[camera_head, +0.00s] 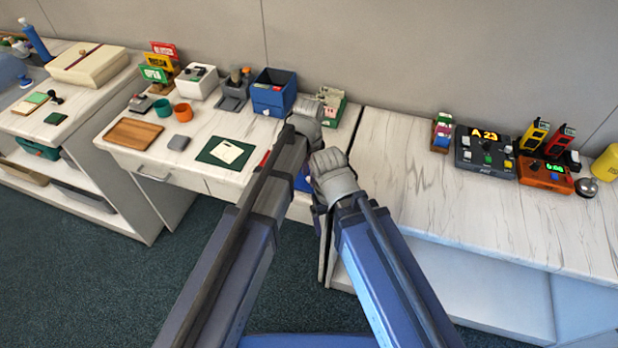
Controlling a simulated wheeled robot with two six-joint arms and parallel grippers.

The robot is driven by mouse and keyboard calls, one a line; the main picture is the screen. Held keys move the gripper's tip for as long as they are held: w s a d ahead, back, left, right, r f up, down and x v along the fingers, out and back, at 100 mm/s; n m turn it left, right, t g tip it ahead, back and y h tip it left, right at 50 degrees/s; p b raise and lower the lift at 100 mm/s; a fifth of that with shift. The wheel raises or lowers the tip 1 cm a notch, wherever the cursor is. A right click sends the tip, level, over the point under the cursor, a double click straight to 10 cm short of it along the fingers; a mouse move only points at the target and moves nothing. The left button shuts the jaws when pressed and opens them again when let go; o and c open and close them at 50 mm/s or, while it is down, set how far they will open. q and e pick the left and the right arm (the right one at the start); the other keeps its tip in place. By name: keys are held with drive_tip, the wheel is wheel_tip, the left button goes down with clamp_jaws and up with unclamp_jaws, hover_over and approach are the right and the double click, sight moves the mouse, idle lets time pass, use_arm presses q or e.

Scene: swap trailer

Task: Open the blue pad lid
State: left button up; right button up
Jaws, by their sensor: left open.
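My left gripper (307,117) reaches over the right end of the left desk section, just right of the blue box; it is open, but its fingertips are hard to make out. My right gripper (333,173) is in front of the seam between the two desk sections, close to the left one; its jaws are not clear. A small blue-violet patch (303,182) shows between my two arms, mostly covered. I cannot tell whether it is the blue pad or its lid. A red edge (265,158) shows left of my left arm, its rest hidden.
A blue box (273,93), a green mat (226,151) with a pale card, a brown tray (134,134) and orange cups (183,113) stand on the left section. The right section holds a dark control box (484,152) and an orange one (545,175); its middle is clear.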

use_arm(q)
drive_tip(key=shift+c, duration=0.4)
clamp_jaws()
idle(1.0)
